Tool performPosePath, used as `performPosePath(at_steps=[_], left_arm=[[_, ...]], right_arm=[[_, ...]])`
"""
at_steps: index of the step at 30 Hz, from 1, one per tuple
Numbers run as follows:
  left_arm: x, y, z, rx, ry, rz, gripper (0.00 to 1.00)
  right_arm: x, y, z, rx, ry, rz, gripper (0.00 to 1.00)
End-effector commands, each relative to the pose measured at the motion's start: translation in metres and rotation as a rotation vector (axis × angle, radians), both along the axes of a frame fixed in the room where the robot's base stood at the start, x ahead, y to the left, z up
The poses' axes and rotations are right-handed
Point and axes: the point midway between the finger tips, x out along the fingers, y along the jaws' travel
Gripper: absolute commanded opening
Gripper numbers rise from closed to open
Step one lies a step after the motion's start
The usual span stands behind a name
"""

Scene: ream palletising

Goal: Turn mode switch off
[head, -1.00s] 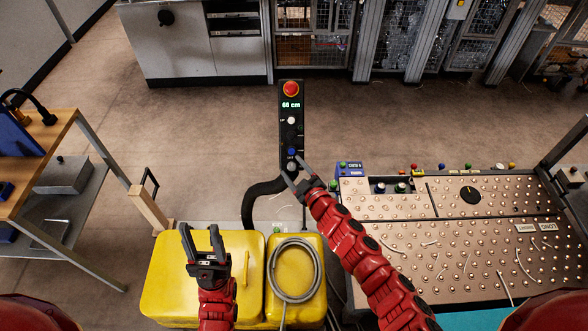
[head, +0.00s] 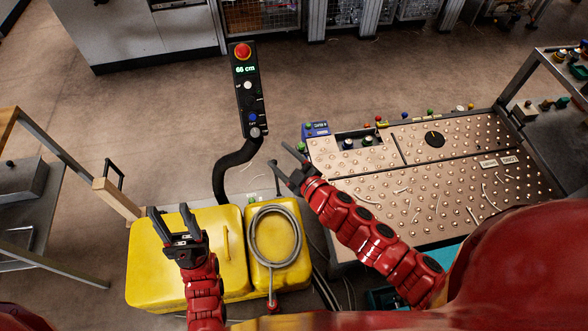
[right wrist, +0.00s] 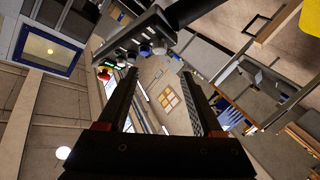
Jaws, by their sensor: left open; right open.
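A black control pendant (head: 248,98) stands on a curved black stalk in the head view. My left gripper (head: 169,210) is open above a yellow case.
Two yellow cases (head: 150,265) stand below, the right one with a coiled grey hose (head: 277,237). A ball-studded table (head: 400,185) with a black dial (head: 434,138) and coloured buttons along its far edge is at right. A wooden-topped bench is at left. Floor beyond the pendant is clear.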

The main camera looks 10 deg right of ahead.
Motion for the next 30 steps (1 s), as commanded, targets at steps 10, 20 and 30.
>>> performPosePath(at_steps=[10,20,30], left_arm=[[0.000,0.000,0.000,0.000,0.000,0.000,0.50],[0.000,0.000,0.000,0.000,0.000,0.000,0.50],[0.000,0.000,0.000,0.000,0.000,0.000,0.50]], right_arm=[[-0.043,-0.024,0.008,-0.001,0.000,-0.003,0.67],[-0.048,-0.026,0.008,0.000,0.000,-0.001,0.67],[-0.048,-0.025,0.009,0.002,-0.001,0.000,0.67]])
